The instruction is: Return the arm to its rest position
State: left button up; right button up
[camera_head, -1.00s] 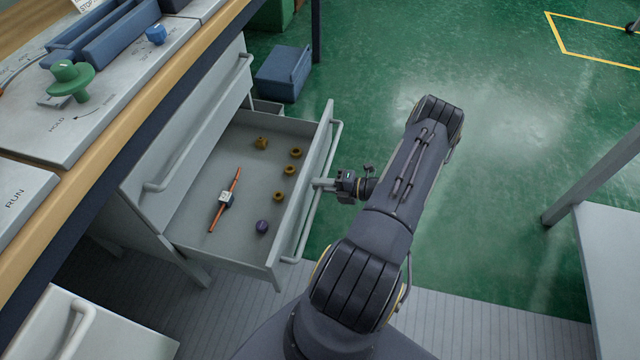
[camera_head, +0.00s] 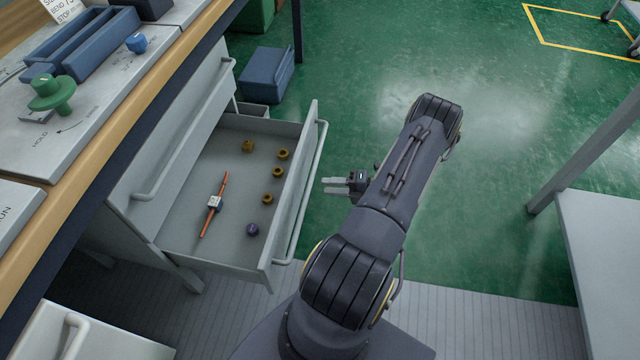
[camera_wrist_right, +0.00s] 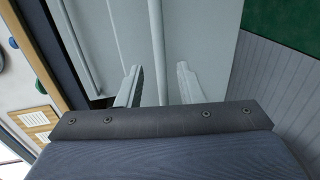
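My right arm (camera_head: 375,225) reaches up from the bottom of the head view. My left gripper does not show.
The open drawer (camera_head: 225,235) holds several brass nuts (camera_head: 277,172), a purple knob (camera_head: 252,230) and an orange stick with a white block (camera_head: 214,203). A workbench (camera_head: 100,170) stands left, a blue bin (camera_head: 267,74) behind, a grey table (camera_head: 610,240) right. Green floor is clear beyond the arm.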

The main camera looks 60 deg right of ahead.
jog(key=shift+s+d, duration=0.1)
jog(key=shift+s, duration=0.2)
dwell(0.4)
jog(key=w+a+r+n+g+y, duration=0.2)
jog(key=w+a+r+n+g, duration=0.25)
jog(key=a+r+n, duration=0.55)
jog(key=w+a+r+n+g+y, duration=0.2)
jog(key=w+a+r+n+g, duration=0.4)
jog(key=r+n, duration=0.65)
jog(key=s+a+r+n+t+h, duration=0.1)
jog(key=s+a+r+n+h, duration=0.15)
jog(key=s+a+n, duration=0.4)
jog(key=s+a+r+n+h, duration=0.2)
jog(key=s+a+r+n, duration=0.15)
jog(key=n, duration=0.65)
jog(key=s+a+r+n+t+h, duration=0.1)
jog(key=s+a+r+n+h, duration=0.1)
jog(key=s+a+r+n, duration=0.45)
notch_tip(320, 180, up, 22)
jog(key=w+d+n+p, duration=0.1)
jog(key=w+n+p, duration=0.1)
jog(key=p, duration=2.3)
jog(key=shift+w+d, duration=0.3)
